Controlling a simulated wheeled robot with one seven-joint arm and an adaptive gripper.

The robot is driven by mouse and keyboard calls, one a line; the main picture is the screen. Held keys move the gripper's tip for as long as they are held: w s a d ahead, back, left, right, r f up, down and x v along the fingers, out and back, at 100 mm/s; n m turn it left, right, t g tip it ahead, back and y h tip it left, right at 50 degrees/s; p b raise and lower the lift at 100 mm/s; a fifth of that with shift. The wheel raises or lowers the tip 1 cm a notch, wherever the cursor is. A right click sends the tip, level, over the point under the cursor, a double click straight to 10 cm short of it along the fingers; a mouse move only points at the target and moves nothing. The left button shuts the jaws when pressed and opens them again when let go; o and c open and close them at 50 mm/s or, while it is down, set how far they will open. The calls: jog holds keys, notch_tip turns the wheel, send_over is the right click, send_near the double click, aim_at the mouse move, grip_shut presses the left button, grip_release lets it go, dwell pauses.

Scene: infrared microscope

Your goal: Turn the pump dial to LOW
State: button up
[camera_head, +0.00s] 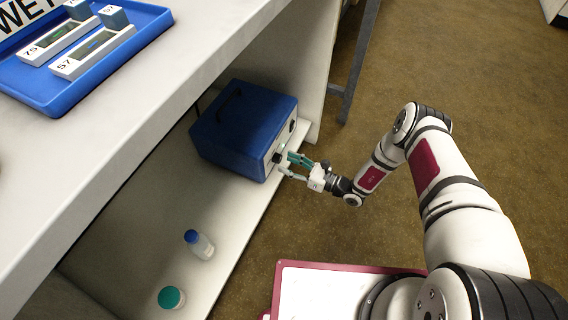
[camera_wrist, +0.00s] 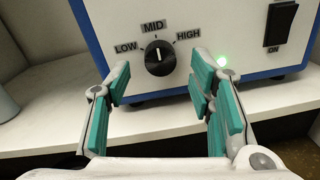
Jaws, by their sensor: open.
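The pump is a blue box (camera_head: 243,130) with a handle on top, standing on the lower shelf; its white front panel shows in the wrist view. The black pump dial (camera_wrist: 160,56) has a white pointer line aimed up at the MID label (camera_wrist: 153,27). The LOW label (camera_wrist: 125,48) is at its left and the HIGH label (camera_wrist: 188,37) at its right. My gripper (camera_wrist: 160,85) is open, with teal pads on either side below the dial, and nothing is between the fingers. In the head view my gripper (camera_head: 286,163) is close to the pump's front.
A blue-capped bottle (camera_head: 199,244) and a teal-lidded jar (camera_head: 171,297) stand on the lower shelf (camera_head: 130,235). The worktop above holds a blue tray (camera_head: 50,100).

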aim_at(277, 158)
jog(key=shift+x, duration=1.25)
jog(key=c, duration=1.2)
jog(key=shift+o, duration=0.2)
jog(key=shift+n, duration=0.3)
jog(key=n, duration=1.1)
jog(key=shift+y, duration=0.3)
jog(key=shift+n, duration=0.5)
